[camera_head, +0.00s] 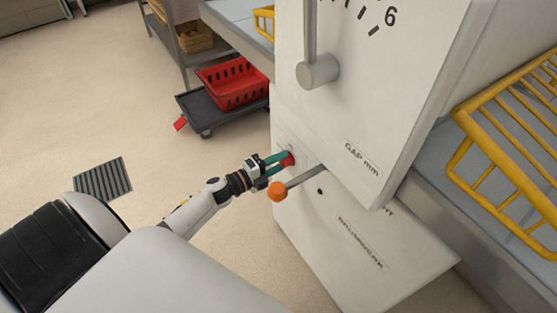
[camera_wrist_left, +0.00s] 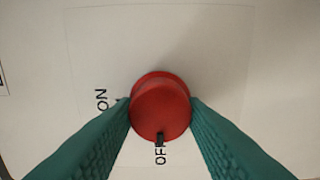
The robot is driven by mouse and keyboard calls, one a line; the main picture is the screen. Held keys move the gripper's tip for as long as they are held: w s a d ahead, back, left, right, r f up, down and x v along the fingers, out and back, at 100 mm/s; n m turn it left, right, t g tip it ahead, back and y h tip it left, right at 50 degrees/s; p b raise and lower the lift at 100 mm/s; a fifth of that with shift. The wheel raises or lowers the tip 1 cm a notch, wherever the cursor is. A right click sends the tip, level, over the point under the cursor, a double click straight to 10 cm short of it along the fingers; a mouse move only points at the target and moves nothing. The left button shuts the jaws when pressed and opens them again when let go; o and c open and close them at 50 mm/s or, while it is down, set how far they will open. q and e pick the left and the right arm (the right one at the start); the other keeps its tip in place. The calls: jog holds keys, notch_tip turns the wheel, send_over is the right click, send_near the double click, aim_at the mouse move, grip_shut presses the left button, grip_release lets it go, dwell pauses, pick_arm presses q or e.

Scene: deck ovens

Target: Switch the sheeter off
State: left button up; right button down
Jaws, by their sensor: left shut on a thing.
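The sheeter (camera_head: 330,130) is a white machine on the right of the head view. A red round knob (camera_head: 289,160) sits on its side panel. My left gripper (camera_head: 280,160), with teal fingers, is shut on this knob. In the left wrist view the red knob (camera_wrist_left: 160,103) lies between both fingertips. Its black pointer mark (camera_wrist_left: 160,137) is at the bottom, beside the partly covered OFF label (camera_wrist_left: 159,155). The ON label (camera_wrist_left: 102,100) is to the left of the knob. My right gripper is not in view.
A lever with an orange ball (camera_head: 277,191) sticks out just beside my left gripper. A larger grey lever hub (camera_head: 317,71) is above, near a gap scale. Yellow wire guards (camera_head: 500,130) stand at the right. A red basket (camera_head: 232,84) rests on a dark trolley behind.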

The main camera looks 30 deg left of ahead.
pick_arm(q)
jog(key=shift+a+r, duration=0.1)
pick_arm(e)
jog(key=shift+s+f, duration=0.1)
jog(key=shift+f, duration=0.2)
pick_arm(q)
jog(key=o, duration=1)
jog(key=shift+s+a, duration=0.1)
jog(key=shift+s, duration=0.25)
jog(key=v, duration=1.1)
jog(key=shift+s+p, duration=0.15)
jog(key=shift+p, duration=0.25)
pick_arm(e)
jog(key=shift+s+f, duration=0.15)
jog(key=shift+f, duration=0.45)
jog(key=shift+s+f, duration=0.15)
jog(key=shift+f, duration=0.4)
pick_arm(q)
jog(key=shift+n, duration=0.3)
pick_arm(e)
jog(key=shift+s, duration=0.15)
